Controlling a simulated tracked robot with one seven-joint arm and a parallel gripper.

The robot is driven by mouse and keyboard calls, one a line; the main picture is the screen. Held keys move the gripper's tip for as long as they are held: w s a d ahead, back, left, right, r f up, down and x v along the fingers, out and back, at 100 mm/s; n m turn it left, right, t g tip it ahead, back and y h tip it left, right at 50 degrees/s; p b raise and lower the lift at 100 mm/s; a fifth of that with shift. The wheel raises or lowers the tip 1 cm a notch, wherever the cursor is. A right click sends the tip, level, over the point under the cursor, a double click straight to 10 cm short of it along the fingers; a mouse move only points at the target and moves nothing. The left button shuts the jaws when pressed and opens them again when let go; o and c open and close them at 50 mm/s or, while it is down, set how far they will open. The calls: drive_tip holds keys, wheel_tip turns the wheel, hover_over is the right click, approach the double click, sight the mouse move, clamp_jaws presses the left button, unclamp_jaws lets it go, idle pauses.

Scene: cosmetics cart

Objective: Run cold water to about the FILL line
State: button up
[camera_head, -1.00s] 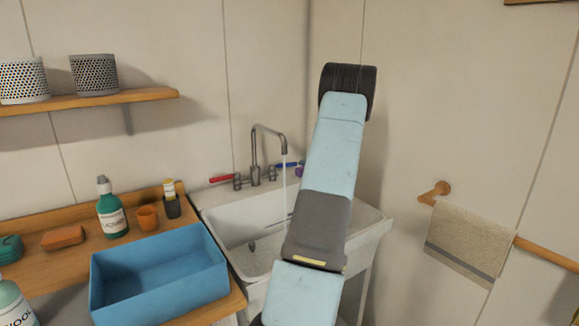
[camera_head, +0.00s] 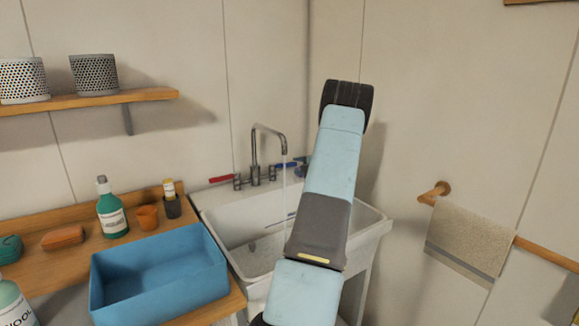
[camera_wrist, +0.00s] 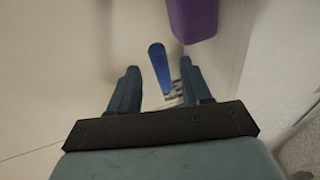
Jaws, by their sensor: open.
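The tap (camera_head: 268,150) stands at the back of the white sink (camera_head: 232,262), and a thin stream of water (camera_head: 284,190) runs from its spout. Its red handle (camera_head: 221,178) is on the left and its blue handle (camera_head: 287,165) on the right. In the wrist view the blue handle (camera_wrist: 159,68) lies between the fingers of my gripper (camera_wrist: 160,80), which are open and apart from it. I cannot make out a FILL line.
A purple object (camera_wrist: 193,18) is close beyond the blue handle in the wrist view. A blue bin (camera_head: 158,284), green bottle (camera_head: 111,210) and orange cup (camera_head: 147,217) stand on the wooden counter at left. A towel (camera_head: 468,238) hangs on the right wall.

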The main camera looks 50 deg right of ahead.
sight(294, 165)
drive_tip(key=x, duration=0.6)
drive_tip(key=shift+w, duration=0.4)
drive_tip(key=shift+f, duration=0.1)
clamp_jaws()
